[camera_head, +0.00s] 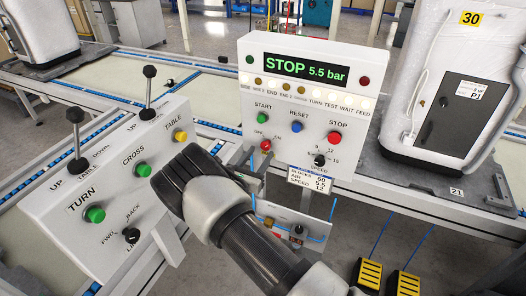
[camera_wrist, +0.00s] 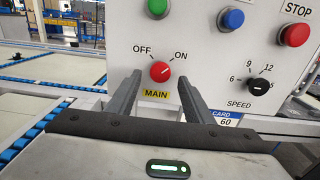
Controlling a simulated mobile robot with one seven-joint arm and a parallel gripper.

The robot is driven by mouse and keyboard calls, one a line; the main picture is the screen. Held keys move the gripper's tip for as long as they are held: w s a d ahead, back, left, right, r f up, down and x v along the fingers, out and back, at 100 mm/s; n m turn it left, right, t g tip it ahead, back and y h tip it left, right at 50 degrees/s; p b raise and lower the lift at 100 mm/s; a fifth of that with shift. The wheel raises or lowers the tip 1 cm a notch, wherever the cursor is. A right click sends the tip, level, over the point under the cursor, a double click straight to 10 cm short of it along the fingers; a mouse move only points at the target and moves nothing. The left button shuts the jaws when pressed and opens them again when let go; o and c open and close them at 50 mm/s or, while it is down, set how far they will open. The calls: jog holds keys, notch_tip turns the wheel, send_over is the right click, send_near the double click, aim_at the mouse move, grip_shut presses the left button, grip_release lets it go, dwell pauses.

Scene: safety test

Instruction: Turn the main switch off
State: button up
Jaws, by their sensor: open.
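The main switch (camera_wrist: 160,71) is a round red knob on a white panel, above a yellow MAIN label (camera_wrist: 156,93). OFF is printed at its upper left and ON at its upper right. Its pale mark seems to point up and right, toward ON. In the head view the switch (camera_head: 266,145) sits low on the panel's left side. My gripper (camera_wrist: 157,92) is open, with one finger on each side of the switch's lower area in the picture. I cannot tell whether either finger touches the panel. In the head view my gripper (camera_head: 254,173) is partly hidden by my wrist.
A speed knob (camera_wrist: 259,86) is to the right. Green start (camera_head: 263,118), blue reset (camera_head: 297,127) and red stop (camera_head: 332,137) buttons are above. A display (camera_head: 313,70) reads STOP 5.5 bar. A lever console (camera_head: 115,175) stands left; yellow pedals (camera_head: 369,277) are on the floor.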

aim_at(264, 148)
jog(key=shift+x, duration=1.75)
jog(key=c, duration=1)
